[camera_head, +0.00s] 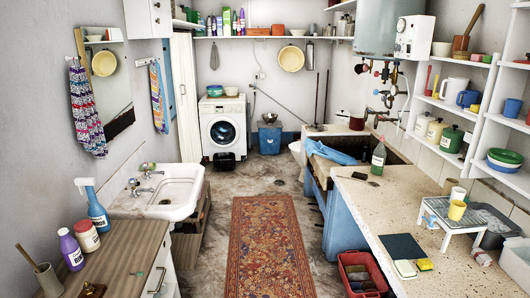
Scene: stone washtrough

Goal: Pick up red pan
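A small dark red vessel (356,123) stands at the far end of the stone washtrough (318,131), near the wall pipes. It is the closest match to a red pan, but it is too small to make out a handle. A red tub (347,264) holding several items sits on the floor below the right counter. Neither of my grippers shows in the head view.
The right counter (390,197) carries a green bottle (378,158), a small white table (452,222) with a yellow cup and a dark mat. A sink (170,188) and wooden cabinet (115,255) stand left. The patterned rug (266,245) lies clear between them.

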